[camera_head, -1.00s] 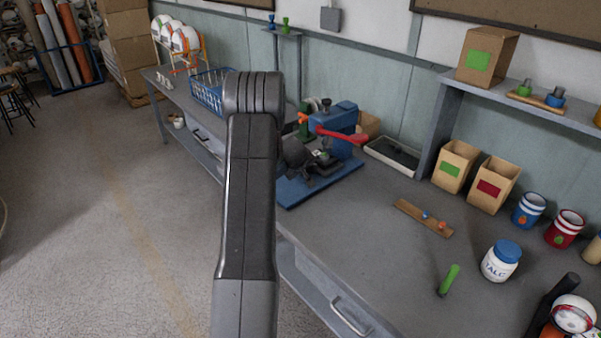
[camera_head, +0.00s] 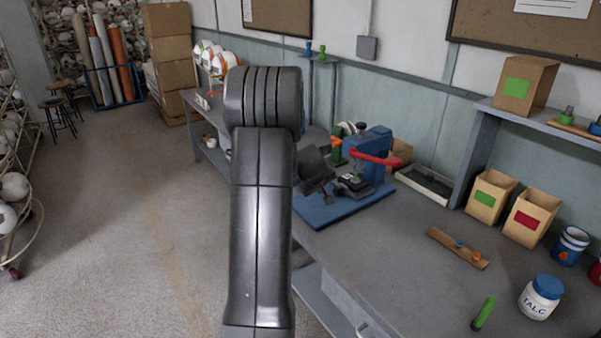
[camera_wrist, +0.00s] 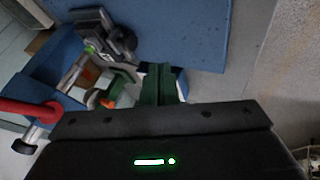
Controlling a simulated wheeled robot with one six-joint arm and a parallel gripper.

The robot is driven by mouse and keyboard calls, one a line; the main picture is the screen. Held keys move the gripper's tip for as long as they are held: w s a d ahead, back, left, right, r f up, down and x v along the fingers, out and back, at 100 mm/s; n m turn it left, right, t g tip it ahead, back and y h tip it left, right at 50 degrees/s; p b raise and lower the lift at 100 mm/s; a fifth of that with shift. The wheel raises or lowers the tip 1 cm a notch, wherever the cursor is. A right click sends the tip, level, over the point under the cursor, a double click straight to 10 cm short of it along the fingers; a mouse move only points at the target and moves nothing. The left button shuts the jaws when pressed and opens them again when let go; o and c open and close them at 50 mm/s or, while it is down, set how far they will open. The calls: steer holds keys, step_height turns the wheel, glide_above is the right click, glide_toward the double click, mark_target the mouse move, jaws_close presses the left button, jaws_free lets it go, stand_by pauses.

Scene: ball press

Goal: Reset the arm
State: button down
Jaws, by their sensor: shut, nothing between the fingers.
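My arm (camera_head: 262,230) rises through the middle of the head view, its upper joint high above the bench edge. My gripper (camera_head: 316,172) shows partly behind it, dark and near the left side of the blue ball press (camera_head: 375,150). In the wrist view its dark green fingers (camera_wrist: 162,75) are together and hold nothing. The press has a red lever (camera_head: 376,158) and stands on a blue base plate (camera_head: 330,210). In the wrist view the plate (camera_wrist: 190,30) lies beyond the fingers and the red lever (camera_wrist: 25,108) is at left.
The floor (camera_head: 130,230) left of the bench is clear.

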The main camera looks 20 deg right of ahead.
stand_by(0.3)
steer(key=x, duration=0.9)
steer(key=shift+w+d+f+p, duration=0.1)
steer(key=shift+w+d+p, duration=0.2)
steer(key=shift+d+p, duration=0.25)
steer(key=shift+w+d+f+p, duration=0.15)
steer(key=shift+w+d+p, duration=0.2)
steer(key=shift+d, duration=0.45)
steer(key=shift+w+d+f+p, duration=0.1)
steer(key=shift+w+d+p, duration=0.15)
steer(key=shift+d+p, duration=0.3)
steer(key=shift+d, duration=0.1)
steer(key=shift+r, duration=0.1)
